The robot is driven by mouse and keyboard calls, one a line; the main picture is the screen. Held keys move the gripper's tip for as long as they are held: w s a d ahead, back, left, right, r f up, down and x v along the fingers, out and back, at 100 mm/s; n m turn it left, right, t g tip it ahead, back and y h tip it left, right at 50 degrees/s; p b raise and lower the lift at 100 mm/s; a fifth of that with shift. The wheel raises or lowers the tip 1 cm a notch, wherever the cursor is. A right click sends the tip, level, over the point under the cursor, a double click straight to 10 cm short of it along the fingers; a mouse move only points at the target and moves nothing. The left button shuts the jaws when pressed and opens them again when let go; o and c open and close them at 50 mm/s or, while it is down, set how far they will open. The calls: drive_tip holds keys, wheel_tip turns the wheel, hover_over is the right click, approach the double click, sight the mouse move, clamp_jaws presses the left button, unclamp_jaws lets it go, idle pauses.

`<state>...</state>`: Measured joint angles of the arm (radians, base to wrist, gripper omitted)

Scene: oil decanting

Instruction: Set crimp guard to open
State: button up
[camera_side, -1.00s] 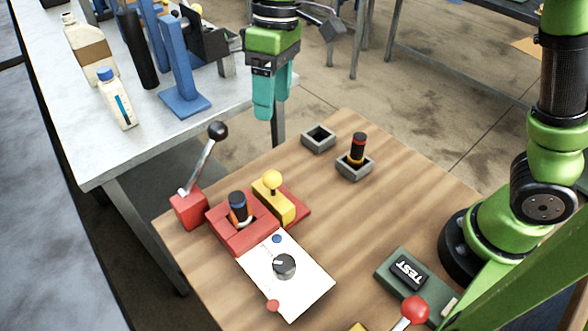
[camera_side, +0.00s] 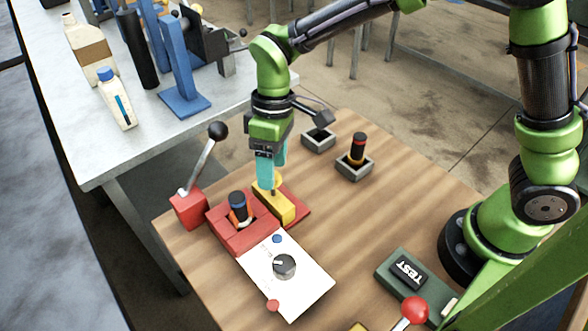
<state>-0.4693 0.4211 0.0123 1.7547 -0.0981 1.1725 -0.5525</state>
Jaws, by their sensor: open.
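A red block (camera_side: 243,238) holding a dark blue-topped cylinder (camera_side: 238,206) stands just left of the yellow block. A white panel (camera_side: 300,288) in front carries a dark dial (camera_side: 284,266), a blue dot and a red dot.
A black-knobbed lever on a red box (camera_side: 188,209) stands at left. A green TEST box (camera_side: 412,275) and a red-knobbed lever (camera_side: 414,311) are at front right.

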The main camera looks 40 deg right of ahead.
drive_tip(key=shift+s+a+f, duration=0.1)
drive_tip(key=shift+a+f, duration=0.05)
drive_tip(key=shift+f, duration=0.9)
clamp_jaws()
